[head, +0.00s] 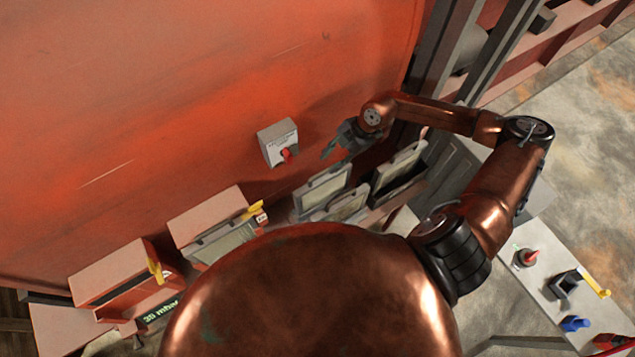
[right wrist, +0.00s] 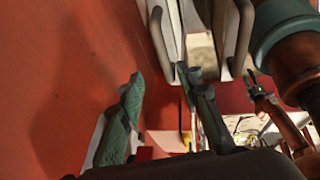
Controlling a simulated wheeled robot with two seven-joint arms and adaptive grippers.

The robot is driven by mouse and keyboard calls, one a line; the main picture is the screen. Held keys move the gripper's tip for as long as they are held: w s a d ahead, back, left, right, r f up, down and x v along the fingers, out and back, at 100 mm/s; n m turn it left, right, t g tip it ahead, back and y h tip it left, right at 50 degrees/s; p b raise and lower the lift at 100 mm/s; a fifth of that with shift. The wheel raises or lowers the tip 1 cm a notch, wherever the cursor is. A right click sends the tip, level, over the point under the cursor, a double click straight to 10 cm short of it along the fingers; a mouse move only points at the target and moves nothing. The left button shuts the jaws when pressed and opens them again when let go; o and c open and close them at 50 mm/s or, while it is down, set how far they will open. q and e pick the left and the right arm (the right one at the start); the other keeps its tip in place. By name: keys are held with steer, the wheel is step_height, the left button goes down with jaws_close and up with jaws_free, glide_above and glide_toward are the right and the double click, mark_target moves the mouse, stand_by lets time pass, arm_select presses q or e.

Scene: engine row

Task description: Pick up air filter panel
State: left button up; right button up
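Several grey-framed panels with handles stand in slots along the foot of the red wall. One panel (head: 323,190) is at the middle, another (head: 400,168) to its right; I cannot tell which is the air filter panel. My right gripper (head: 337,143) is just above and behind these panels, near the wall. In the right wrist view its fingers (right wrist: 165,110) are apart with nothing between them.
A grey box with a red knob (head: 279,143) is on the red wall (head: 180,90). Pinkish boxes with yellow levers (head: 154,270) stand at lower left. A bench (head: 540,270) with a red button and blue knob is at lower right. My body hides the lower middle.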

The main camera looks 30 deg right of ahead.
mark_target(325, 171)
steer(key=shift+w+a+f+p, duration=0.1)
steer(key=shift+w+f+p, duration=0.1)
steer(key=shift+f, duration=0.4)
steer(key=shift+w+a+f+p, duration=0.1)
steer(key=shift+w+f, duration=0.1)
steer(key=shift+f, duration=0.4)
steer(key=shift+s+a+f+p, duration=0.25)
steer(key=shift+s+f+p, duration=0.25)
steer(key=shift+f, duration=0.1)
steer(key=x, duration=0.3)
steer(key=shift+w+f+p, duration=0.3)
steer(key=shift+f+p, duration=0.1)
steer(key=shift+s+f, duration=0.15)
steer(key=shift+s, duration=0.05)
steer(key=shift+c, duration=0.5)
steer(key=c, duration=0.5)
arm_select(q)
steer(key=shift+w+r, duration=0.35)
steer(key=shift+r, duration=0.25)
steer(key=shift+w+r, duration=0.35)
steer(key=shift+r, duration=0.25)
arm_select(e)
jaws_close()
steer(key=shift+w, duration=0.1)
